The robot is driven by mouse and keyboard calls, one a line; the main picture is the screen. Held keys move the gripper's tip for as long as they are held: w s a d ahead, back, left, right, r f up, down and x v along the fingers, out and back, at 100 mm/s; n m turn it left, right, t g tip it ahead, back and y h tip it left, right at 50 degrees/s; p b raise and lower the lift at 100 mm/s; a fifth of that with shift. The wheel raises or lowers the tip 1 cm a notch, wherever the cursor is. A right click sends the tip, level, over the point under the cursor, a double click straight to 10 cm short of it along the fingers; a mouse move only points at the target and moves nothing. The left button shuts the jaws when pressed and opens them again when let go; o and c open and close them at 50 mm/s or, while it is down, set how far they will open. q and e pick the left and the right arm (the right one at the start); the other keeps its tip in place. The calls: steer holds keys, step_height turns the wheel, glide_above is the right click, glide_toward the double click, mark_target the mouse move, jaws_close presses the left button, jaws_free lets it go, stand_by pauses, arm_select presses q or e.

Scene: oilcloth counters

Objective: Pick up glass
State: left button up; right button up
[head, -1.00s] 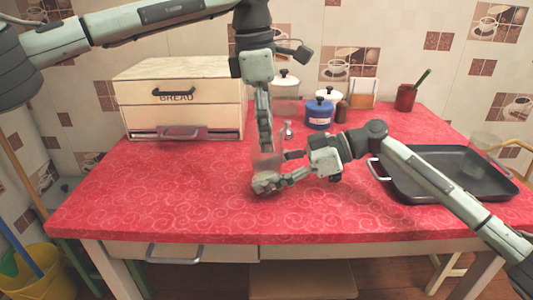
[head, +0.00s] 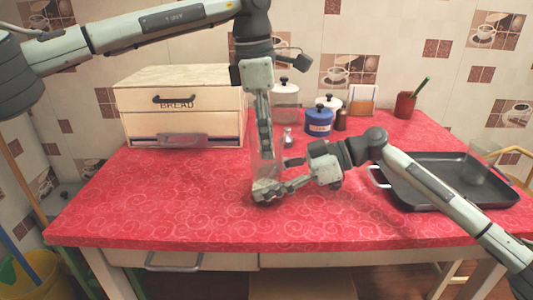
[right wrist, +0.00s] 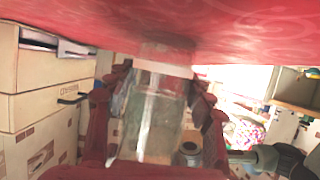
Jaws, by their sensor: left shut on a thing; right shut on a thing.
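A clear glass (head: 263,172) is upright over the middle of the red counter, between my two grippers. My left gripper (head: 265,150) points down from above and is shut on its upper part. My right gripper (head: 278,178) reaches in from the right, low over the counter, and is shut on the lower part. In the right wrist view, which is upside down, the glass (right wrist: 158,125) sits between the dark red-tinted fingers of my right gripper (right wrist: 155,110). The fingers hide part of the glass, and I cannot tell whether its base touches the counter.
The black roasting tray (head: 408,200) lies on the right of the red counter (head: 170,210). A wooden bread box (head: 183,120) stands at the back left. The front left is clear.

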arm_select(q)
step_height(320, 180, up, 10)
arm_select(e)
steer(key=o, duration=1.4)
